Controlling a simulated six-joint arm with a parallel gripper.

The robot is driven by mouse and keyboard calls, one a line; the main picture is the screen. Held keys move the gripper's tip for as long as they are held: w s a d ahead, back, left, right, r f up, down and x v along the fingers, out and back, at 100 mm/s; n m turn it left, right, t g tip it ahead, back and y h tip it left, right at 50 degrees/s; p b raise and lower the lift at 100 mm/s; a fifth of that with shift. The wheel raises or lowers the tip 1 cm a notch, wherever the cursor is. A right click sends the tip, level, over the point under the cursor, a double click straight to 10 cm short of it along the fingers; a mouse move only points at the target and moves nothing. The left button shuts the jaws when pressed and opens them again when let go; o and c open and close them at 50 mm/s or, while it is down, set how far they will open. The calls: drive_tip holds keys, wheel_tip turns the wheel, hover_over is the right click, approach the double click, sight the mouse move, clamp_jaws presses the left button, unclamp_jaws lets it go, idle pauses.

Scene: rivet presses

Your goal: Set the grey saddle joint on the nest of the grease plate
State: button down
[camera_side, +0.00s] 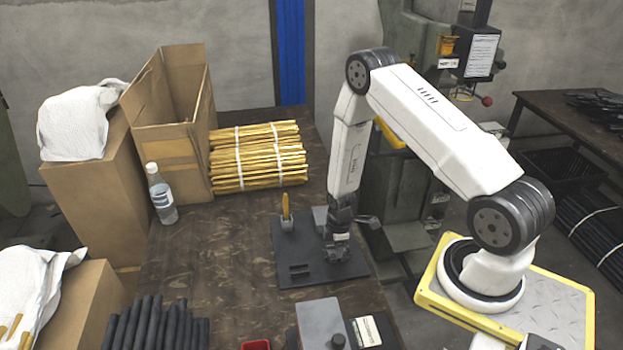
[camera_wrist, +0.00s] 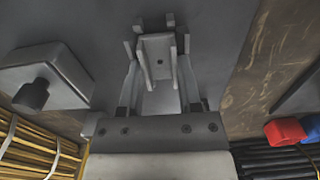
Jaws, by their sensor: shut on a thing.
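In the wrist view, my gripper (camera_wrist: 158,72) is shut on the grey saddle joint (camera_wrist: 157,46), a small channel-shaped piece with a hole, held between the fingertips. In the side view, my gripper (camera_side: 337,250) points down low over the right part of a dark flat plate (camera_side: 285,253), which looks like the grease plate. A low dark slotted piece (camera_side: 300,270) lies on the plate to the left of my gripper. I cannot tell whether the joint touches the plate; the nest is not clear.
A grey block with a dark knob (camera_wrist: 55,78) stands left of my gripper in the wrist view. A grey box (camera_side: 320,317) stands at the front of the table. Bare wood (camera_side: 215,265) is clear.

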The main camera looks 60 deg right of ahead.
drive_tip(key=shift+f, duration=0.75)
drive_tip(key=shift+c, duration=1.4)
unclamp_jaws()
drive_tip(key=shift+r, duration=0.15)
drive_tip(key=shift+w+d+r, duration=0.1)
drive_tip(key=shift+r, duration=0.55)
wheel_tip(320, 180, up, 12)
drive_tip(key=shift+f, duration=0.2)
